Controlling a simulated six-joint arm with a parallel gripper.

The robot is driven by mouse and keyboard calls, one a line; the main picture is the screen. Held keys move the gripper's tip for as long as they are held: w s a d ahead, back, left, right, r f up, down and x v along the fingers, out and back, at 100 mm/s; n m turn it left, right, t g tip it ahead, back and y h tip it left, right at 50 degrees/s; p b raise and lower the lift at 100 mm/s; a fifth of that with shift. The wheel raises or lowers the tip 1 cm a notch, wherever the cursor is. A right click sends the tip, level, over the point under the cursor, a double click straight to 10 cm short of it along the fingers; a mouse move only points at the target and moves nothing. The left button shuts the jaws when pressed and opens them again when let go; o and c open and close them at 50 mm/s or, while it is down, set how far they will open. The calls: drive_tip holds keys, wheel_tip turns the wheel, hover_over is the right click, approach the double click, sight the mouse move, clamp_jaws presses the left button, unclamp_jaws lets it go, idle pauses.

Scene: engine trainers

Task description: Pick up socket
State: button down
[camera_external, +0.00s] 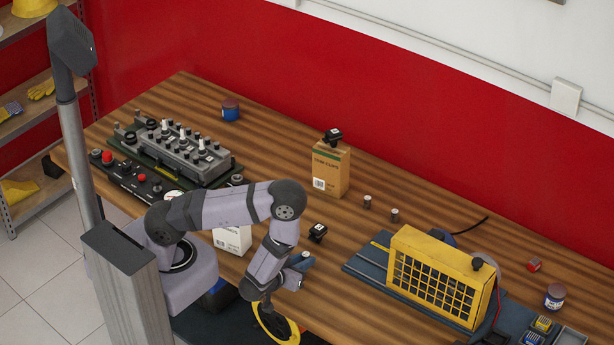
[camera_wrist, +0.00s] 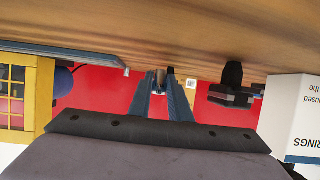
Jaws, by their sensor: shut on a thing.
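My gripper (camera_external: 302,259) is low over the near middle part of the table, its fingers pointing towards the back wall. In the wrist view the two blue-grey fingers (camera_wrist: 161,82) are close together. They are shut on a small metallic cylinder, seemingly a socket (camera_wrist: 160,76), mostly hidden between the fingertips. In the external view the held piece is too small and covered to make out. Two small grey cylinders that look like sockets stand upright on the wood, one (camera_external: 367,201) and another (camera_external: 394,215), right of the tan box and apart from my gripper.
A black part (camera_external: 318,232) lies just beyond my gripper. A white box (camera_external: 233,239) stands to the left. The tan box (camera_external: 331,170) carries another black part (camera_external: 333,136). A yellow grille unit (camera_external: 437,278) on a blue base is right; an engine trainer (camera_external: 178,150) is left.

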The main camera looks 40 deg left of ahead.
wheel_tip(320, 180, up, 8)
drive_tip(key=p, duration=0.1)
drive_tip(key=shift+r+p, duration=0.15)
drive_tip(key=shift+p, duration=0.25)
